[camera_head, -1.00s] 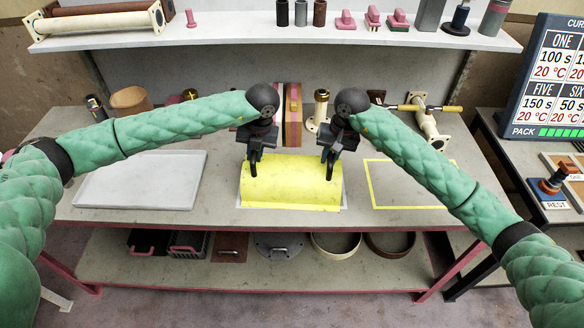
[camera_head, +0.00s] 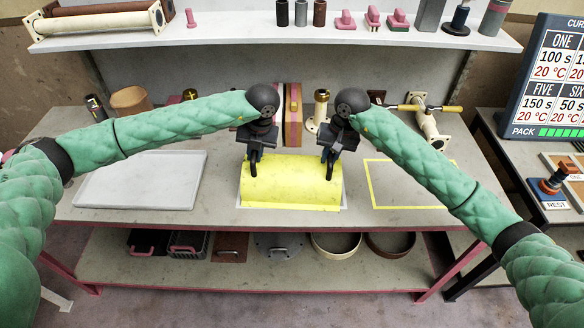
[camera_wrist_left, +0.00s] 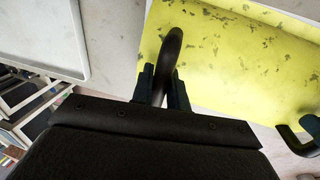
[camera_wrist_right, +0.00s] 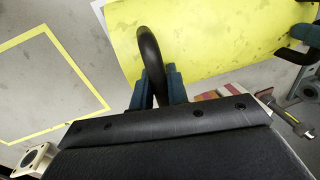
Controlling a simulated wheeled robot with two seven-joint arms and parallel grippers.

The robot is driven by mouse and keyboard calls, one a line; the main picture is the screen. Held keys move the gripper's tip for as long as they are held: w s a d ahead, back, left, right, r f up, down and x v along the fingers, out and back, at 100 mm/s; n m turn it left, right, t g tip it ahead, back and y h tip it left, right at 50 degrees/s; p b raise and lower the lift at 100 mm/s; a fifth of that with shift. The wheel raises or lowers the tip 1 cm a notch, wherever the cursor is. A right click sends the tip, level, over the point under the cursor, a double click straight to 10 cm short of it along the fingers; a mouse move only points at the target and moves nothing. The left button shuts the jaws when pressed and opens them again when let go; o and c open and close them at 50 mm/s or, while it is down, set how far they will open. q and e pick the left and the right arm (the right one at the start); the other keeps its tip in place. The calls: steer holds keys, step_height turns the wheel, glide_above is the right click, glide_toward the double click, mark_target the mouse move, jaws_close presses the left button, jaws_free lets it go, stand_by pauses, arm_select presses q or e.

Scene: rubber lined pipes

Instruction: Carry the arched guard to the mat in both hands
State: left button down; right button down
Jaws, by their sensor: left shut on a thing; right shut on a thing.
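The arched guard (camera_head: 290,185) is a bright yellow curved cover with dark scuffs, at the middle of the bench. It has two black loop handles, a left one (camera_wrist_left: 172,50) and a right one (camera_wrist_right: 150,50). My left gripper (camera_head: 255,158) is shut on the left handle, and my right gripper (camera_head: 330,158) is shut on the right handle. A pale edge shows around the guard's front; whether the guard touches the bench is hard to tell. A yellow-outlined rectangle (camera_head: 372,189) lies flat to the right. I cannot tell which surface is the mat.
A pale rimmed tray (camera_head: 140,180) lies on the left of the bench. Behind the guard stand a pink and tan block (camera_head: 292,115) and a cream flanged pipe (camera_head: 321,108). A cream pipe fitting (camera_head: 430,122) stands back right. Bare bench separates guard and tray.

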arm_select(q)
steer(key=shift+r, duration=0.25)
arm_select(e)
steer(key=shift+r, duration=0.25)
